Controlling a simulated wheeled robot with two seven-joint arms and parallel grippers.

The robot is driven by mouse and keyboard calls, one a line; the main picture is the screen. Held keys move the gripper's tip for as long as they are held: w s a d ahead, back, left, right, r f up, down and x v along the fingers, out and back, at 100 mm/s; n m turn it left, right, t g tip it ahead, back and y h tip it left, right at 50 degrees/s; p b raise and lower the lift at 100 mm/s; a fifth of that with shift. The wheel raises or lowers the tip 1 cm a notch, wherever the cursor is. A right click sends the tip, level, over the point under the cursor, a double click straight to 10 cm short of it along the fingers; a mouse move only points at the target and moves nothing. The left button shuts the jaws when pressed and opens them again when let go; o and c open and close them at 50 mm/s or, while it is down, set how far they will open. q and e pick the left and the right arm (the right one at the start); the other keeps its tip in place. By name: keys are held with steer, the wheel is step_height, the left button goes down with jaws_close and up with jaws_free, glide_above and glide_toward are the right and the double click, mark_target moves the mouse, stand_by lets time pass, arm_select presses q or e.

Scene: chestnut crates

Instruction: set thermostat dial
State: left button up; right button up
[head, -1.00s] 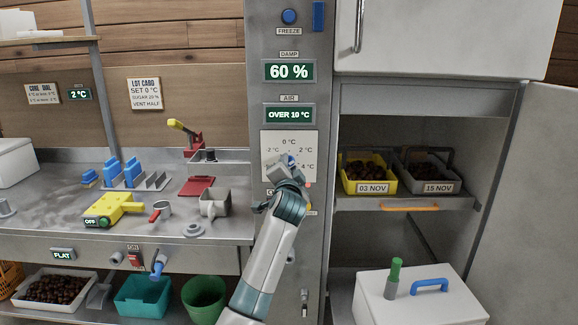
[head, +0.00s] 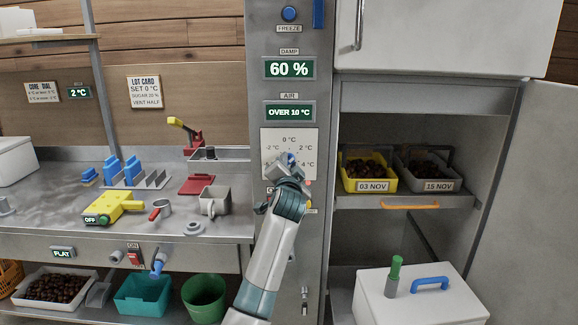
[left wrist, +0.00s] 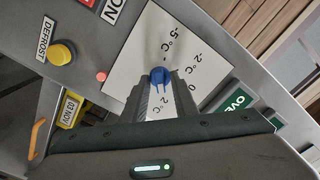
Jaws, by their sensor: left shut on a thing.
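The thermostat dial has a white plate (head: 305,138) marked 0 °C at the top, with 2 °C and 4 °C on the right. Its small blue knob (head: 291,158) shows at the gripper's tips. My left gripper (head: 285,165) is shut on the knob. In the left wrist view the knob (left wrist: 160,76) sits between the two fingertips, and the fingers cover part of the plate. I cannot tell which mark the knob points to. The lot card (head: 145,92) reads SET 0 °C. The AIR display (head: 290,112) reads OVER 10 °C. My right gripper is not in view.
The DAMP display (head: 290,68) reads 60 %. A yellow DEFROST button (left wrist: 62,52) is beside the dial plate. The open cabinet at right holds a yellow crate (head: 366,185) and a grey crate (head: 440,185). A white lidded box (head: 440,300) stands below.

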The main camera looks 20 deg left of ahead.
arm_select(q)
steer(key=n+b, duration=0.1)
steer(key=n, duration=0.4)
steer(key=shift+d+f, duration=0.1)
steer(key=shift+n, duration=2.2)
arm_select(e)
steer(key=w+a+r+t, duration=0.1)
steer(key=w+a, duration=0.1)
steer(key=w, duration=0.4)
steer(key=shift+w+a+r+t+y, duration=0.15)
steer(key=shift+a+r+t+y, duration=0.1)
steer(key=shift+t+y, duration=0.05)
arm_select(q)
steer(key=o, duration=0.7)
steer(key=shift+c, duration=0.2)
